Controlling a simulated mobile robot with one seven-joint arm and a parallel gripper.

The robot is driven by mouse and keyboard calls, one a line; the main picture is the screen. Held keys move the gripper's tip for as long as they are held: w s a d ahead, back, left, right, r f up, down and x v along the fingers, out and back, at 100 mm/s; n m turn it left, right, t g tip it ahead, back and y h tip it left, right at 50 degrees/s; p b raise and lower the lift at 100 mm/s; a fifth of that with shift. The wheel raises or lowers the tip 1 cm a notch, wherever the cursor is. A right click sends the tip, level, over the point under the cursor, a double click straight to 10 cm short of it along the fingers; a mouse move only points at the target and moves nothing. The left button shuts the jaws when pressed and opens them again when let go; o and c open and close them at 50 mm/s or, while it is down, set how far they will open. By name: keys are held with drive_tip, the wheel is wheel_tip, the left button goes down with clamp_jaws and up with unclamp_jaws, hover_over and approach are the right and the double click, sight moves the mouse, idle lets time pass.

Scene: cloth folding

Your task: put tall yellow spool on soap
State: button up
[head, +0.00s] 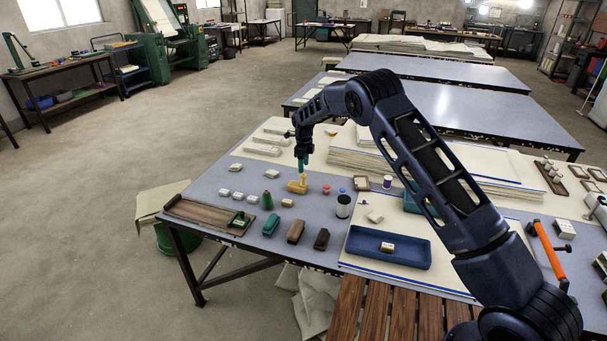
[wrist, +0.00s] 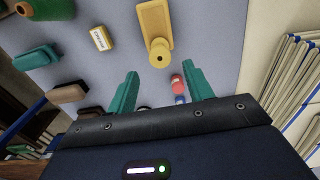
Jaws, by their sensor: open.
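My gripper (head: 302,162) points down just above the spool. Its teal fingers are open and empty, and the spool lies ahead of the gap between them (wrist: 160,80).
Small red (head: 326,190) and blue (head: 342,190) spools stand right of the yellow one. A black-and-white cylinder (head: 343,206), a green spool (head: 267,199) and teal and brown blocks (head: 296,231) stand nearby. A blue tray (head: 360,258) holds another bar. Folded cloth lies at the right.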

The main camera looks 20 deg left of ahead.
sight(304, 175)
wheel_tip(304, 175, up, 4)
drive_tip(key=shift+r, duration=0.1)
